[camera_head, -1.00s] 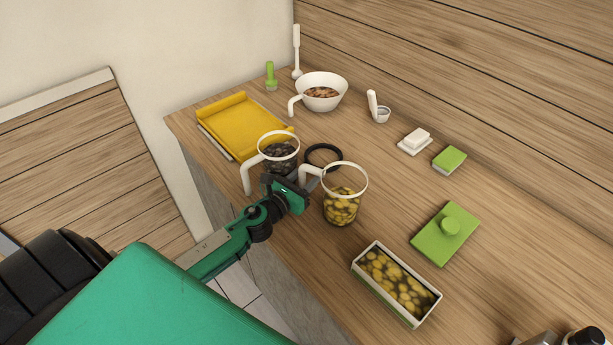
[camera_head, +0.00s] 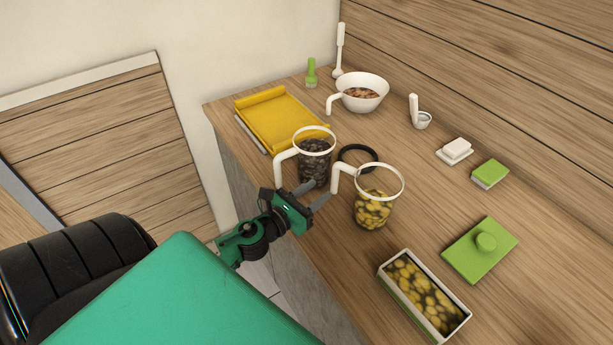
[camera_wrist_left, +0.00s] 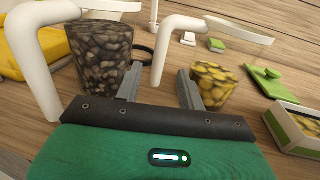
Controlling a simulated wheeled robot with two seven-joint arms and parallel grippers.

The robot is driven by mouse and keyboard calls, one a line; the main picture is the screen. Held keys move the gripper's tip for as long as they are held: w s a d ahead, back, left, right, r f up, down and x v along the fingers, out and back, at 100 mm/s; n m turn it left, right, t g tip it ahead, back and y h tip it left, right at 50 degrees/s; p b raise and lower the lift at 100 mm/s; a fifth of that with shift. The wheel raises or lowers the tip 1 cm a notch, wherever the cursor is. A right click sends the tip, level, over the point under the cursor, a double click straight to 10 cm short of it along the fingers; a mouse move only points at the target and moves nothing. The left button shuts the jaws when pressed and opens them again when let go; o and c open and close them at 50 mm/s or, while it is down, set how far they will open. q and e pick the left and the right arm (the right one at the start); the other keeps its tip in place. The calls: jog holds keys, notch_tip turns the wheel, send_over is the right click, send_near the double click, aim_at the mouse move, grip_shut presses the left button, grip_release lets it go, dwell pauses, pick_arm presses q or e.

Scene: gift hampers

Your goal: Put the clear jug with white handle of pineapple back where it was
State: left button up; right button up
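The clear jug with white handle of pineapple (camera_head: 372,212) stands upright on the counter, with yellow chunks inside. It also shows in the left wrist view (camera_wrist_left: 213,88). Its white handle faces my left gripper. My left gripper (camera_head: 322,189) is open and empty, just left of that handle. In the left wrist view the handle appears between the two spread fingers, beyond their tips, and looks free of them. My right gripper is not in view.
A similar jug of dark pieces (camera_head: 314,164) stands close on the left. A black ring (camera_head: 358,149) lies behind both jugs. A box of yellow chunks (camera_head: 390,283) and a green lid (camera_head: 466,262) are at right. A yellow tray (camera_head: 268,116) and white bowl (camera_head: 370,84) stand behind.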

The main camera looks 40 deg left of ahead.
pick_arm(q)
jog(key=shift+s+a+b, duration=0.2)
jog(key=shift+s+b, duration=0.1)
jog(key=shift+s, duration=1)
